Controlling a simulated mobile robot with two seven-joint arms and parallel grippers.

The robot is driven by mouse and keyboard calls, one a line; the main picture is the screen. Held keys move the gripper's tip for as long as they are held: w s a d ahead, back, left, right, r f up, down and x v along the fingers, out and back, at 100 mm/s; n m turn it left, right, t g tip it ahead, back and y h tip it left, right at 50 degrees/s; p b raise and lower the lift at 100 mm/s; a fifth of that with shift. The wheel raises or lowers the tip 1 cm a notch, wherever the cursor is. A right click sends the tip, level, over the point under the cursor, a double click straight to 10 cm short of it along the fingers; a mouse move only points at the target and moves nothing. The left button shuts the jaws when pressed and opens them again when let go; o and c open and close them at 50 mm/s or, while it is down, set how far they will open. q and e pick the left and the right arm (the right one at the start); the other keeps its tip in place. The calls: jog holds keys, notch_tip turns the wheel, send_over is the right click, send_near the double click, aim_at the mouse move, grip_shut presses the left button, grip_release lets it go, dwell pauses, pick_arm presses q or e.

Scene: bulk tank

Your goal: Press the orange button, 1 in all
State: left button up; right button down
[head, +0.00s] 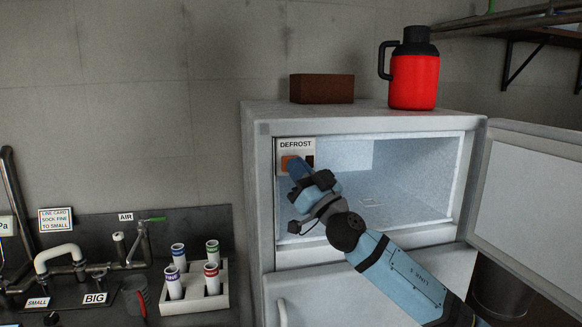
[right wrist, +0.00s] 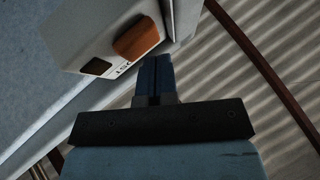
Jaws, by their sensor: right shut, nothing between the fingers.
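The orange button (head: 288,163) sits on a white panel labelled DEFROST (head: 296,144) at the upper left of the open freezer compartment. In the right wrist view the orange button (right wrist: 137,38) stands out from the panel, beside a small dark square (right wrist: 96,66). My right gripper (head: 297,168) is shut and empty, its fingertips close to the button in the head view. In the right wrist view its shut blue fingers (right wrist: 154,66) point just below and right of the button, with a small gap visible. My left gripper is not in view.
The fridge (head: 259,200) has its freezer door (head: 530,190) swung open to the right. A red jug (head: 413,80) and a brown box (head: 322,89) stand on top. A white rack (head: 222,298) with several tubes stands on the counter at left.

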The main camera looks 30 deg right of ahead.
jog(key=shift+w+d, duration=0.15)
jog(key=shift+w, duration=0.35)
dwell(0.8)
jog(key=shift+s, duration=0.1)
jog(key=shift+s+a, duration=0.25)
jog(key=shift+s, duration=0.55)
jog(key=shift+s+a+p, duration=0.2)
jog(key=shift+s, duration=0.6)
jog(key=shift+s+a+p, duration=0.15)
jog(key=shift+s+a, duration=0.1)
jog(key=shift+s, duration=0.6)
jog(key=shift+s+a+p, duration=0.2)
jog(key=shift+s, duration=0.6)
jog(key=shift+f, duration=0.1)
